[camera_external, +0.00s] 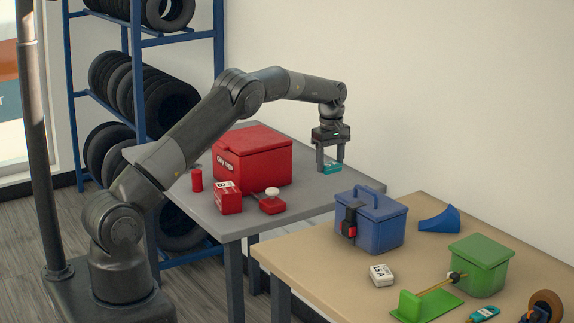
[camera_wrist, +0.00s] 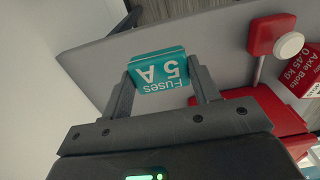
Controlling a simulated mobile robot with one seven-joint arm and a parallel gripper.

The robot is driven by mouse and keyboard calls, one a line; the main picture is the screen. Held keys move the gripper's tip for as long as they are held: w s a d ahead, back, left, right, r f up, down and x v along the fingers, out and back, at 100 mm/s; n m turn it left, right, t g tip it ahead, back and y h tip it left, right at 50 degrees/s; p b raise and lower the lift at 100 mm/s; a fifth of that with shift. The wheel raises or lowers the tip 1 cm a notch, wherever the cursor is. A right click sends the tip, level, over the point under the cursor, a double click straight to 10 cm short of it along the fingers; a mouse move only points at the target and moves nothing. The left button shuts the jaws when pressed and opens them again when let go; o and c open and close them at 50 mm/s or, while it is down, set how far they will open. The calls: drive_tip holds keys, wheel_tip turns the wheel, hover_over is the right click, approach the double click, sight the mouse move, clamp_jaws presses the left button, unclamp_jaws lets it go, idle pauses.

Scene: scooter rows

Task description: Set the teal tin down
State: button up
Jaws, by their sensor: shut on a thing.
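The teal tin (camera_external: 332,168), a small box, is between the fingers of my gripper (camera_external: 330,160), over the right part of the grey table (camera_external: 312,206). The wrist view shows the tin (camera_wrist: 158,71) up close, its label reading "Fuses 5 A" upside down. Both fingers of my gripper (camera_wrist: 160,90) are shut on its sides. The tin is over or close to the grey tabletop; I cannot tell whether its underside touches.
A large red box (camera_external: 265,158), a red carton (camera_external: 228,199), a red block with a white knob (camera_external: 272,201) and a red cylinder (camera_external: 196,180) stand left of the tin. A tan table (camera_external: 330,262) in front holds a blue toolbox (camera_external: 378,226) and green box (camera_external: 480,268).

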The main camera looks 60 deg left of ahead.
hover_over(319, 189)
wheel_tip(319, 189, down, 5)
drive_tip(key=shift+r, duration=0.15)
drive_tip(key=shift+f, duration=2)
drive_tip(key=shift+f, duration=0.1)
drive_tip(key=o, duration=1)
